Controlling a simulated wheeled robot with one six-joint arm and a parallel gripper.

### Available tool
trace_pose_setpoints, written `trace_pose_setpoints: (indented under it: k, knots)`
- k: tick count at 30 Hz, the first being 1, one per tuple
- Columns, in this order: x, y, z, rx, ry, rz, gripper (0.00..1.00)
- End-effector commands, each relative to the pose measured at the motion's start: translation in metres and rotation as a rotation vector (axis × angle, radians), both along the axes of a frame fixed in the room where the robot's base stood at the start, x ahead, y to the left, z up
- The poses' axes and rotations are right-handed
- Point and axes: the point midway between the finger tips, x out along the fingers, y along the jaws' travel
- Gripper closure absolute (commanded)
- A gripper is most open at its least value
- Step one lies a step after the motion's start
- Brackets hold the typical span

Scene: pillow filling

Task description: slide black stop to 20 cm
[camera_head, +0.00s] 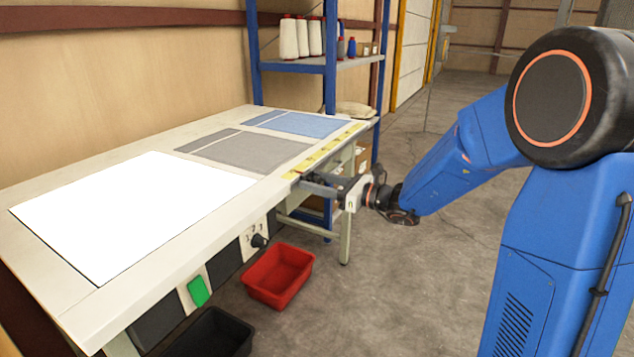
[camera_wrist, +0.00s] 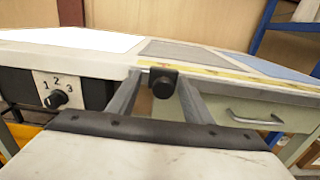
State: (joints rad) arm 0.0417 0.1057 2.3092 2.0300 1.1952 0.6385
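The black stop (camera_wrist: 163,82) is a small dark block with a round knob, at the table's front edge beside the yellow ruler strip (camera_wrist: 210,71). In the wrist view it sits between the two fingertips of my gripper (camera_wrist: 160,80). The fingers look open, with a visible gap at the stop's left side; the right finger is close to it. In the head view my gripper (camera_head: 312,184) is at the front edge by the near end of the yellow strip (camera_head: 325,154); the stop cannot be told apart there. The ruler marks are too small to read.
The table (camera_head: 120,165) carries white (camera_head: 130,210), grey (camera_head: 245,150) and blue (camera_head: 305,124) sheets. A dial marked 1, 2, 3 (camera_wrist: 57,98) and a green panel (camera_head: 199,291) are on its front. A drawer handle (camera_wrist: 255,117) sticks out right of the stop. A red bin (camera_head: 280,275) stands below.

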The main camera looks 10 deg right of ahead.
Motion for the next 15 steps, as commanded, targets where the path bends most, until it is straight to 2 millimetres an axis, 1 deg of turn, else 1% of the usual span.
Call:
trace_pose_setpoints:
  k: [5,8,11,15]
  knots:
    - [0.000,0.000,0.000,0.000,0.000,0.001,0.58]
    - [-0.002,-0.004,0.000,0.000,0.000,0.000,0.58]
    - [-0.008,-0.013,0.000,-0.001,-0.001,-0.002,0.58]
    - [-0.020,-0.031,0.001,-0.001,-0.001,-0.004,0.58]
